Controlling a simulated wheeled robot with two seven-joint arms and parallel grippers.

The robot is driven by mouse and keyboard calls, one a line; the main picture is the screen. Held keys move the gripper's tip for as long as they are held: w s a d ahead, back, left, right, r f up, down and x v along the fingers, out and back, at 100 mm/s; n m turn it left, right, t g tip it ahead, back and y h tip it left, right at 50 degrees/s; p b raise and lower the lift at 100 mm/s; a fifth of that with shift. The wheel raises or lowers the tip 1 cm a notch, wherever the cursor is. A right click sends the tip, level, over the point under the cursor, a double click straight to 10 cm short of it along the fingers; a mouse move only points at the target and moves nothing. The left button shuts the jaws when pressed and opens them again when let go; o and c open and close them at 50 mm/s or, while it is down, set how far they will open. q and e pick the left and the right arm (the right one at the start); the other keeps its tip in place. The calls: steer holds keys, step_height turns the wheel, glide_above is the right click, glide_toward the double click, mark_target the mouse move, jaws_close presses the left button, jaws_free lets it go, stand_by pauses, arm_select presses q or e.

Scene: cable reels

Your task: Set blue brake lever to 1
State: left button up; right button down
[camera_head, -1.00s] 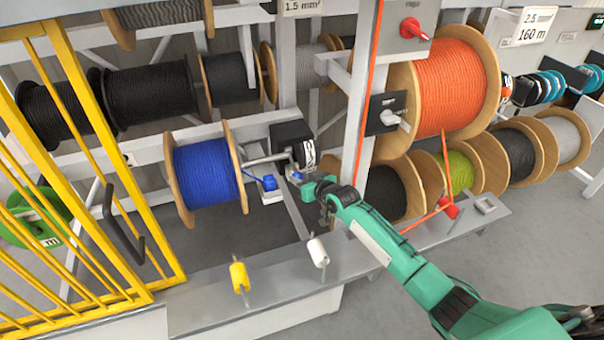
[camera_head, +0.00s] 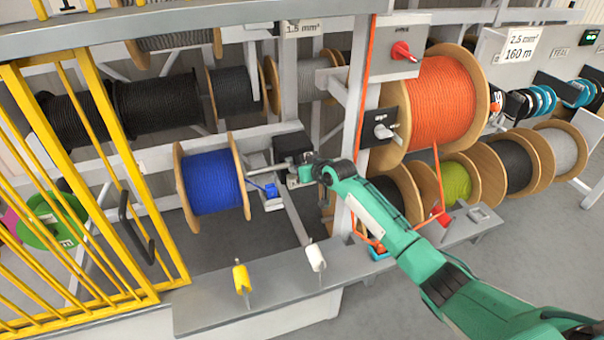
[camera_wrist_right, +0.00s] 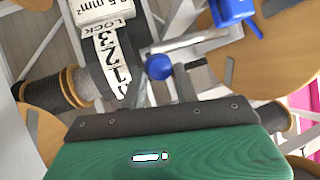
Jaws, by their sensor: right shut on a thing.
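The blue cable reel (camera_head: 211,182) with wooden flanges hangs left of centre in the head view. To its right is a black brake box (camera_head: 291,141). In the right wrist view, the round blue knob of the brake lever (camera_wrist_right: 159,66) sits between the fingers of my right gripper (camera_wrist_right: 163,82), which is shut on it. A white scale plate (camera_wrist_right: 113,58) marked LOCK and with numbers down to 1 lies left of the knob. I cannot tell exactly which mark the lever points at. In the head view my right gripper (camera_head: 297,177) hides the knob and scale. My left gripper is not in view.
A yellow barrier (camera_head: 90,190) stands at the left. Yellow (camera_head: 241,279) and white (camera_head: 316,257) handles stand on the grey ledge (camera_head: 205,305) in front.

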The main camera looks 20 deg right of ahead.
steer(key=shift+w+r, duration=0.25)
steer(key=shift+r, duration=0.3)
steer(key=c, duration=1.2)
jaws_free()
steer(key=shift+o, duration=0.7)
steer(key=shift+f, duration=0.3)
steer(key=b+v, duration=0.3)
steer(key=v, duration=1)
steer(key=shift+s+r+b, duration=0.15)
steer(key=shift+s+b, duration=0.2)
steer(key=shift+d, duration=0.1)
